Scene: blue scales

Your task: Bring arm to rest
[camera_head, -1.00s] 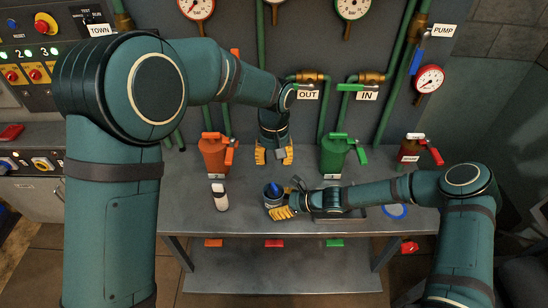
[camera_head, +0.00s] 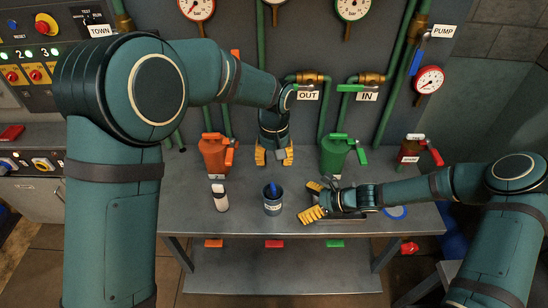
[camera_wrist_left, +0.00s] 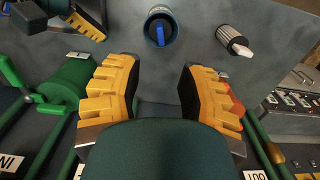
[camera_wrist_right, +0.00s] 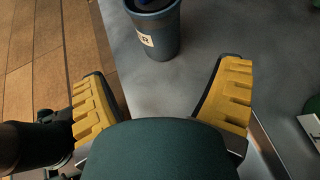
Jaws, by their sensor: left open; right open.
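My left gripper (camera_head: 274,156) is open and empty, pointing down over the back of the grey bench, between the orange canister (camera_head: 213,155) and the green canister (camera_head: 334,155). Its yellow fingers also show apart in the left wrist view (camera_wrist_left: 160,95). My right gripper (camera_head: 314,202) is open and empty, low over the front of the bench. It is to the right of a dark grey cup (camera_head: 273,205) with a blue item inside, and apart from it. The cup also shows beyond the open fingers in the right wrist view (camera_wrist_right: 158,32).
A small red canister (camera_head: 409,151) stands at the back right, and a blue ring (camera_head: 396,212) lies near my right forearm. Pipes, valves and gauges line the wall behind.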

